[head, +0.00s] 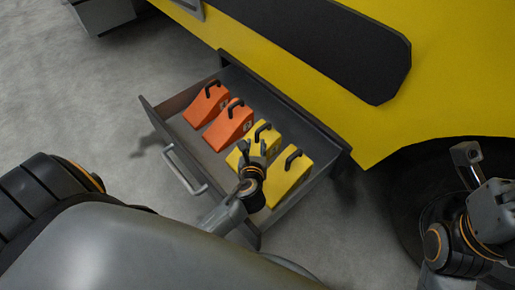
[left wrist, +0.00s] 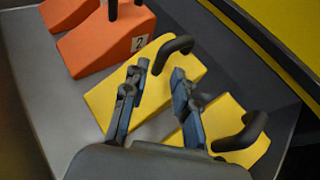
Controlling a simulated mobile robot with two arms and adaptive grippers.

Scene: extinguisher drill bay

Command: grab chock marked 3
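Two orange chocks and two yellow chocks with black handles stand in a row in an open drawer. The number 2 reads on the second orange chock (left wrist: 100,42), also in the head view (head: 226,128). No 3 is readable. The first yellow chock (left wrist: 115,102) is beside it; in the head view my left arm partly covers it. My left gripper (left wrist: 158,72) is open, its two fingers either side of this chock's black handle (left wrist: 172,50); contact cannot be told. The last yellow chock (head: 285,187) is to its right. My right gripper (head: 466,158) is at the far right, its opening unclear.
The grey drawer (head: 154,118) has a front pull handle (head: 184,170) and dark side walls close to the chocks. It extends from a yellow vehicle (head: 440,60) with a dark wheel (head: 405,190). Grey floor (head: 60,100) is clear on the left.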

